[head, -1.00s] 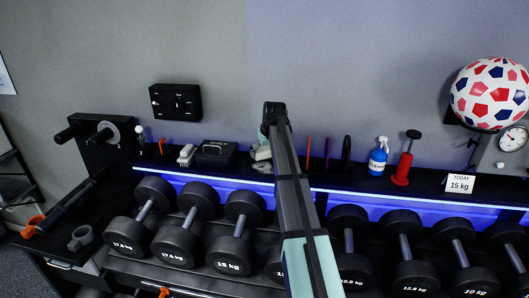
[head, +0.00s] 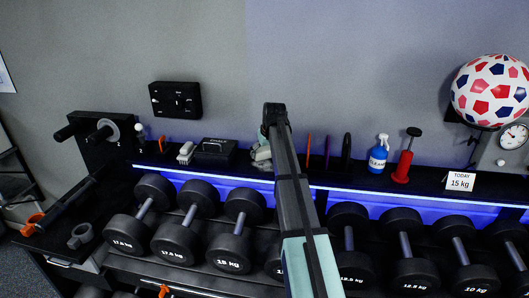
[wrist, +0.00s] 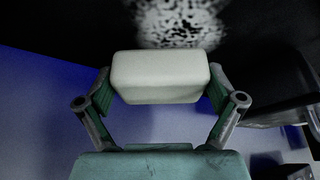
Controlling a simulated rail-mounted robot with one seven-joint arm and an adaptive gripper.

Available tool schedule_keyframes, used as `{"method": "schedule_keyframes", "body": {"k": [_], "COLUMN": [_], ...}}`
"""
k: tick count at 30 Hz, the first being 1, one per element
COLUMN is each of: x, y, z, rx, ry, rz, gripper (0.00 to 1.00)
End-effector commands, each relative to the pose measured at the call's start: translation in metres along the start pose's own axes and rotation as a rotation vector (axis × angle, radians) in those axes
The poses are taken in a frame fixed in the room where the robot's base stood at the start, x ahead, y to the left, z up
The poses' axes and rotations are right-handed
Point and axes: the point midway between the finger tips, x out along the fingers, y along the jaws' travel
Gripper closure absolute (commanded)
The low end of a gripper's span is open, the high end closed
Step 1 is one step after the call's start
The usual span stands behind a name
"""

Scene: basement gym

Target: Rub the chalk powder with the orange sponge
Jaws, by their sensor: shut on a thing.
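My gripper (wrist: 160,88) is shut on a pale, off-white block with rounded edges (wrist: 160,72), with one finger at each end. It does not look orange in the wrist view; I see no orange sponge. A speckled white patch of chalk powder (wrist: 180,22) lies on the dark surface just beyond the block in the wrist view. I cannot tell whether the block touches the surface. In the head view my gripper (head: 261,153) is low over the black shelf, partly hidden by my arm.
Dumbbells (head: 236,246) line the rack below.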

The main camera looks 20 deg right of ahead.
Motion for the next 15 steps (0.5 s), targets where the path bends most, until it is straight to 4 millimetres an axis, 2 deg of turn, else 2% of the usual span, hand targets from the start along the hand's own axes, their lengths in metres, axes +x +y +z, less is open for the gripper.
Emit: {"method": "schedule_keyframes", "body": {"k": [15], "x": [0.0063], "y": [-0.0004], "z": [0.0033], "rx": [0.000], "ry": [0.001], "rz": [0.000], "gripper": [0.35]}}
